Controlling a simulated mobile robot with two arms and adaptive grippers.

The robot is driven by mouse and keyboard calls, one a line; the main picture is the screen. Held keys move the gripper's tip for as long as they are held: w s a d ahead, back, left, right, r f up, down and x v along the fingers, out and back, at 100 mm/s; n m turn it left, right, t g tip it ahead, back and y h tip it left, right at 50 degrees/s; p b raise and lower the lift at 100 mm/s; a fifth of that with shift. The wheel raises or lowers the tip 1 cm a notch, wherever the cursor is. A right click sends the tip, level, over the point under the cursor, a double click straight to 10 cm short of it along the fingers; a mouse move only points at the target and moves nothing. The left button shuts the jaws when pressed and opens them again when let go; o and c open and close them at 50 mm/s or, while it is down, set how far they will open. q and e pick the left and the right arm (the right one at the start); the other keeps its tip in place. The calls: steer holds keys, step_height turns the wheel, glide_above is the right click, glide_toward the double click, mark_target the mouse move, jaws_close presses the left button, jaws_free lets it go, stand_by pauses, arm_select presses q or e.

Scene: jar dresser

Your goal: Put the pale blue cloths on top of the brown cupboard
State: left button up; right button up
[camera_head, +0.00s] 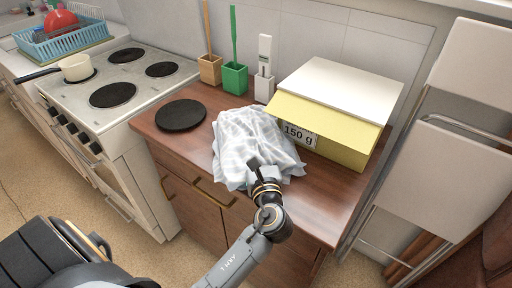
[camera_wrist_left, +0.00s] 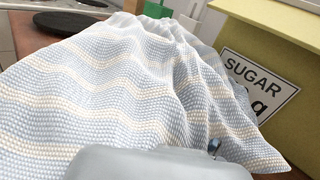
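A pale blue cloth (camera_head: 240,137) with white and cream stripes lies as a rumpled heap on the brown cupboard (camera_head: 325,205), near the middle of its top. Its front hangs near the cupboard's front edge. It also fills much of the left wrist view (camera_wrist_left: 120,95). I can make out one cloth and cannot tell if more are in the heap. My left gripper (camera_head: 255,165) is at the front of the cloth, against or over it. Its fingers are mostly hidden, so its grip is unclear. My right gripper is not in view.
A yellow sugar box (camera_head: 345,147) with a white lid (camera_head: 345,85) stands right of the cloth. A black round plate (camera_head: 181,115) lies left. Brush holders (camera_head: 235,78) stand behind. The stove (camera_head: 115,90) adjoins at left; a folded chair (camera_head: 455,170) is at right.

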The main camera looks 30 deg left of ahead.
arm_select(q)
steer(key=o, duration=0.4)
steer(key=shift+r, duration=0.15)
steer(key=b+v, duration=0.1)
steer(key=v, duration=1.1)
